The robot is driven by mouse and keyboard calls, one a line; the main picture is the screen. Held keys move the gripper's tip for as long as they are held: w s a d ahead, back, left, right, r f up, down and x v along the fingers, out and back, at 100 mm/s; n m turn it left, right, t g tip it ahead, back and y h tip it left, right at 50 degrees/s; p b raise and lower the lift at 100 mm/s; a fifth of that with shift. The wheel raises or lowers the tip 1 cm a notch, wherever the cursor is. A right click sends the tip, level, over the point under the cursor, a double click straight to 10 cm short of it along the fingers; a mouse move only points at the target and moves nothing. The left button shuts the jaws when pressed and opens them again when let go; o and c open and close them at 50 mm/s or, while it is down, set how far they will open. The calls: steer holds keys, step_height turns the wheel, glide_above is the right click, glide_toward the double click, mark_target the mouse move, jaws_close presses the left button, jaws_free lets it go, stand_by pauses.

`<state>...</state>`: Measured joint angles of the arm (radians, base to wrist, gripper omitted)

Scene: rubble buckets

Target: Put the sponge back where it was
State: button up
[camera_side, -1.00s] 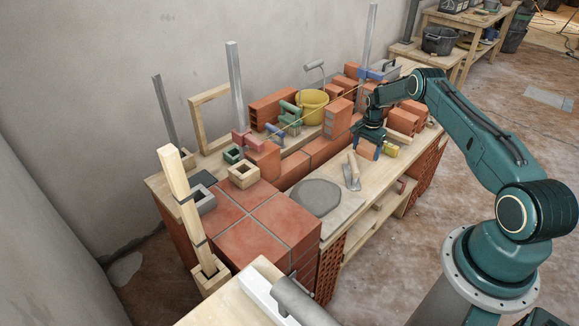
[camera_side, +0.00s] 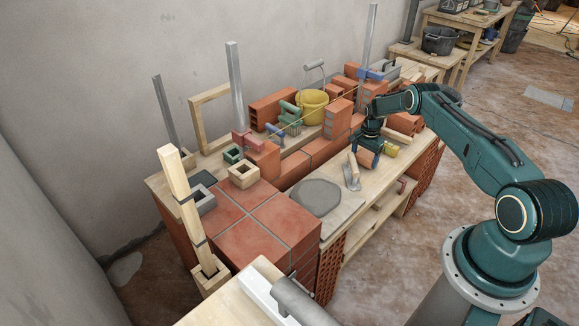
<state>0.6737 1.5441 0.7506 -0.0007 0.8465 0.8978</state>
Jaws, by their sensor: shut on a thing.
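My gripper (camera_side: 369,144) is over the plank worktop (camera_side: 375,186), right of the trowel. It is shut on an orange block (camera_side: 364,158) with a dark blue part at its top. The block looks like the sponge, but it is too small to be sure. It is tilted and close to the worktop; I cannot tell if it touches. A small yellow object (camera_side: 390,150) lies just right of the gripper.
A trowel (camera_side: 352,172) with a wooden handle stands close left of the held block. Grey mortar (camera_side: 316,196) lies further left. Bricks (camera_side: 338,118) and a yellow bucket (camera_side: 312,107) stand behind. The front worktop strip is mostly clear.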

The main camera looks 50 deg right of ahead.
mark_target(364, 156)
steer(key=shift+f, duration=0.55)
steer(key=o, duration=1)
steer(key=shift+o, duration=0.2)
steer(key=shift+r, duration=0.1)
step_height(364, 156, up, 13)
steer(key=shift+r, duration=0.1)
stand_by(0.5)
